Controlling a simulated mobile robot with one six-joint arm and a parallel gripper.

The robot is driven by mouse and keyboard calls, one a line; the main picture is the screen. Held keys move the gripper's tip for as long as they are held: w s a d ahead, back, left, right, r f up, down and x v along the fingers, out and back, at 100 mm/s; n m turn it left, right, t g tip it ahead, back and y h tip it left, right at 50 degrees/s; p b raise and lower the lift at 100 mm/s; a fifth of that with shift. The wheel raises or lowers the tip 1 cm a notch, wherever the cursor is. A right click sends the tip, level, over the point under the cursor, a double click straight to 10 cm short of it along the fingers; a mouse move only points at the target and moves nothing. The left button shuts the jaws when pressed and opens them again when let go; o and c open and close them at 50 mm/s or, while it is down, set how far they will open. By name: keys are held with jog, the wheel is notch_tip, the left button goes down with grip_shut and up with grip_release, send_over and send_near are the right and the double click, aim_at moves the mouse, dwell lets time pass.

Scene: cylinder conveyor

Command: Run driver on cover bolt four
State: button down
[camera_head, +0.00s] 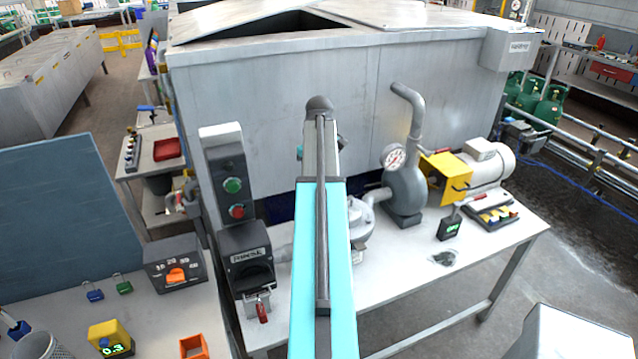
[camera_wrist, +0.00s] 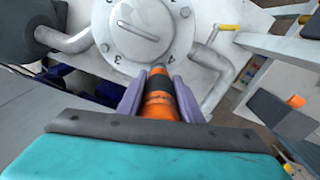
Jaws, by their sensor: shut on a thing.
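In the wrist view my gripper (camera_wrist: 159,92) is shut on an orange and black driver (camera_wrist: 160,107), one grey-purple finger on each side. The driver points away from the camera toward the lower rim of a round grey cover (camera_wrist: 124,38). Its dark tip is beside the marking 4. I cannot tell whether it touches the bolt there, which the driver hides. The cover has a raised bar at its middle and numbers around the rim. In the head view my arm hides the gripper, the driver and most of the grey pump (camera_head: 361,222).
The bench (camera_head: 385,320) also holds a control box with green and red buttons (camera_head: 231,196), a gauge (camera_head: 394,157), a yellow guard (camera_head: 446,176) and a motor (camera_head: 487,162). A large metal enclosure (camera_head: 260,115) stands behind. Grey pipes run beside the cover.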

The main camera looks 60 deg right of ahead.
jog(key=shift+a+f, duration=0.1)
jog(key=shift+f, duration=0.05)
dwell(0.5)
jog(key=shift+d+r+p, duration=0.2)
jog(key=shift+r+p, duration=0.35)
jog(key=shift+r, duration=1.35)
jog(key=shift+r, duration=0.1)
jog(key=shift+r, duration=1.4)
jog(key=shift+a, duration=0.1)
